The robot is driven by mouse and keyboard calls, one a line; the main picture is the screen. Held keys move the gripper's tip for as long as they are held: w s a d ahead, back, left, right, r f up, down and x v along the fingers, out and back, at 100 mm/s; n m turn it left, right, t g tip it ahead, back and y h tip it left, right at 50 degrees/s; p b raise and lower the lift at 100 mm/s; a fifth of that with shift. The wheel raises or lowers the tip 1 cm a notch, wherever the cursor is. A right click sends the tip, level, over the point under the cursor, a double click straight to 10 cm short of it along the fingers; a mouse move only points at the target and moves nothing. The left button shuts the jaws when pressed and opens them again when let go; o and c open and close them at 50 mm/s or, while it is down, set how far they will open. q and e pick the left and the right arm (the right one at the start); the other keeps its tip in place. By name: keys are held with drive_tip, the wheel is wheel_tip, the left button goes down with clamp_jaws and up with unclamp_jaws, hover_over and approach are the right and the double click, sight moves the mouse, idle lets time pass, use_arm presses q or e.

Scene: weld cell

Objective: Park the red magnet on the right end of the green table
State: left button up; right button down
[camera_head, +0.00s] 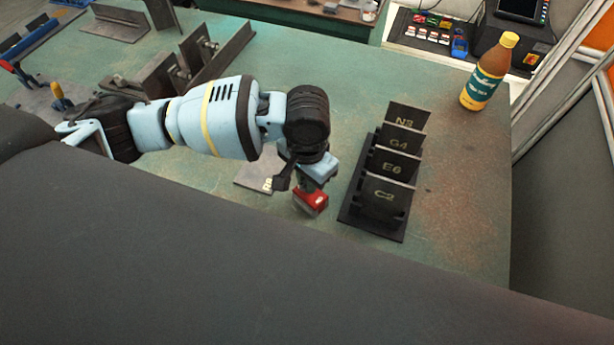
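The red magnet (311,202) is a small red block with a grey lower part, in the middle of the head view. My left gripper (307,184) points down at it and looks shut on it; the fingertips are partly hidden by the wrist. Whether the magnet touches the table is hard to tell. The green table (300,62) is worn and rusty toward its right end (462,165), where there is bare room. My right gripper is not in view.
A black rack (372,222) with upright plates marked N3, G4, E6 and C2 stands right of the magnet. A bottle (484,82) with a yellow cap stands at the far right corner. A flat plate (256,174) lies left of the magnet. Steel angle pieces (222,52) stand farther back.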

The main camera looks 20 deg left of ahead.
use_arm(q)
drive_tip(key=o, duration=0.3)
drive_tip(key=shift+o, duration=0.2)
